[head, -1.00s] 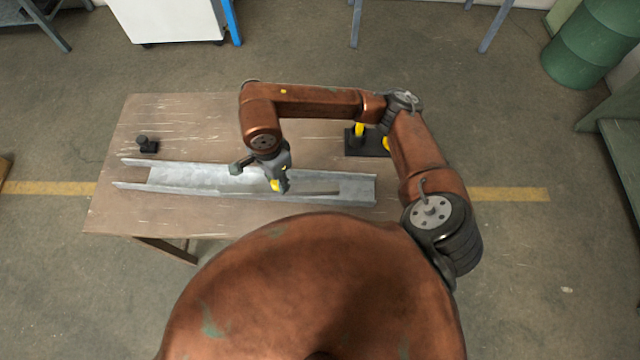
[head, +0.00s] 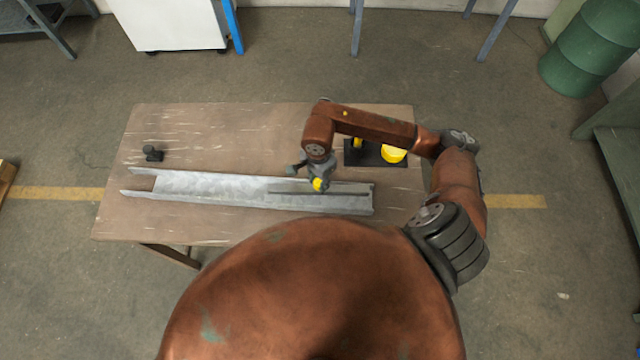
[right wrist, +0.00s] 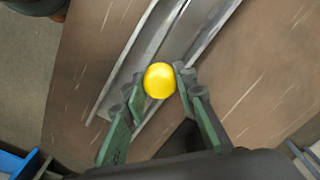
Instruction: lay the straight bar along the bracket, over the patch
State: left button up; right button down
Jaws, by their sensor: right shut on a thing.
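The bracket (head: 205,187) is a long grey metal channel lying along the front of the table. The straight bar (head: 345,194) shows as a thin dark strip along the bracket's right part. My right gripper (head: 319,186) is above the bar's middle, shut on a yellow knob. In the right wrist view the yellow knob (right wrist: 160,80) sits between the green fingers, over the channel. The bar seems to hang from this knob; I cannot tell whether it touches the bracket. I cannot make out the patch clearly. My left gripper is not in view.
A small black object (head: 153,153) stands at the left.

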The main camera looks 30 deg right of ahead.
jog(key=shift+d+f, duration=0.35)
jog(key=shift+f, duration=0.05)
notch_tip(320, 180, down, 3)
jog(key=shift+r+p, duration=0.15)
jog(key=shift+p, duration=0.65)
jog(key=shift+f, duration=0.2)
jog(key=shift+f, duration=0.1)
jog(key=c, duration=1.6)
grip_release()
